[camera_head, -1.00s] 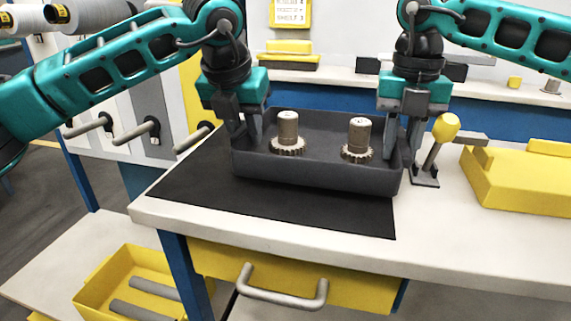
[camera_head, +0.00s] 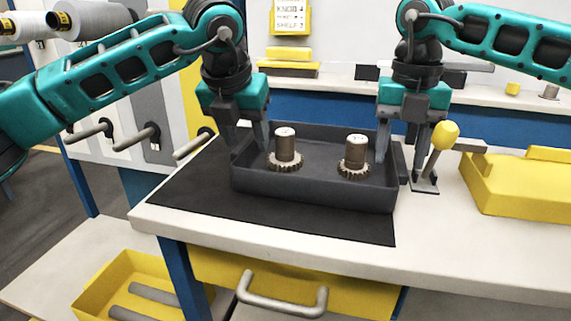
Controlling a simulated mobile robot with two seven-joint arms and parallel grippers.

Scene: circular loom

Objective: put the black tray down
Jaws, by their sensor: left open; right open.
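The black tray (camera_head: 310,190) sits on the black mat (camera_head: 215,195) on the white table, toward the mat's back right. Two metal gear pieces stand upright in it, one at the left (camera_head: 286,150) and one at the right (camera_head: 353,156). My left gripper (camera_head: 247,138) is open, at the tray's back left corner. My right gripper (camera_head: 396,150) is open at the tray's right wall, with fingers on either side of it. The fingertips are partly hidden, so I cannot tell whether they touch the walls.
A yellow-knobbed lever (camera_head: 443,137) stands close right of the tray, beside my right gripper. The mat's front left part is bare. A yellow drawer (camera_head: 345,292) with a grey handle is below the table edge.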

